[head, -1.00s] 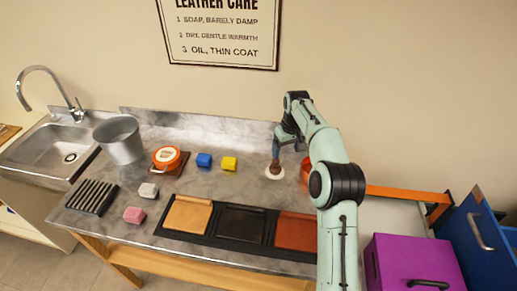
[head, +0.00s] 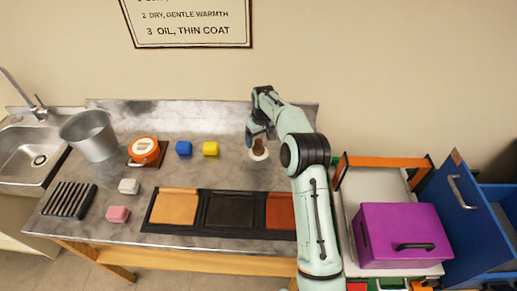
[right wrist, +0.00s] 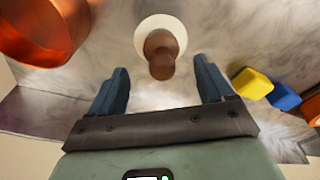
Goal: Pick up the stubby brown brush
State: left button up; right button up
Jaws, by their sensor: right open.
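The stubby brown brush (head: 257,146) stands on a small white round base (head: 259,154) on the marble counter, partly hidden behind my gripper in the head view. The right wrist view shows its brown rounded top (right wrist: 159,54) over the white disc (right wrist: 176,26). My right gripper (head: 259,131) is at the brush in the head view. In the right wrist view its two blue-grey fingers (right wrist: 161,86) are spread apart, with the brush between and just beyond them. Nothing is held. My left gripper is not in view.
A copper-coloured bowl (right wrist: 40,35) is close beside the brush. A dark tray (head: 232,211) with leather panels lies in front. A purple box (head: 400,235) stands right.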

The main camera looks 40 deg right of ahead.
aim_at(259, 140)
jog(key=f, duration=0.4)
jog(key=shift+w+a+f, duration=0.1)
jog(key=shift+w+f, duration=0.05)
jog(key=shift+w, duration=0.1)
jog(key=c, duration=1.1)
notch_tip(259, 140, up, 20)
